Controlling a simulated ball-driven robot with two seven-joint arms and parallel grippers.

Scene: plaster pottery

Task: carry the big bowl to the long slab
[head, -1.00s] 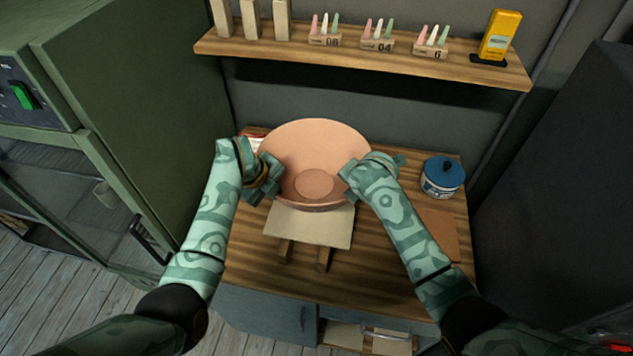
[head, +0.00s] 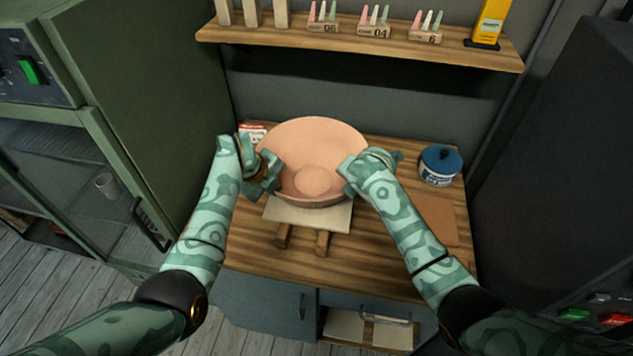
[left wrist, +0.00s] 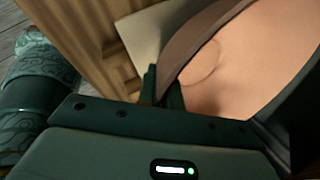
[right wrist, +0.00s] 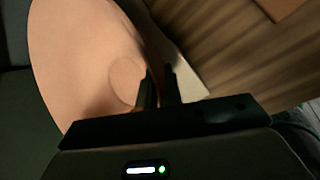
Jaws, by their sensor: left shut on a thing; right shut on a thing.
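The big bowl (head: 318,150) is wide and terracotta, tilted with its open inside facing me in the head view. My left gripper (head: 268,180) is shut on the bowl's left rim, and my right gripper (head: 348,178) is shut on its right rim. The bowl's inside also shows in the left wrist view (left wrist: 245,65) and the right wrist view (right wrist: 85,55). A pale slab (head: 322,218) on wooden supports (head: 322,242) lies below and in front of the bowl. I cannot tell whether the bowl touches it.
A blue-lidded jar (head: 440,168) and a flat brown slab (head: 437,220) are on the right of the wooden table (head: 375,265). A shelf (head: 400,52) with cone holders hangs behind. A green cabinet (head: 130,110) stands left, a dark one (head: 560,190) right.

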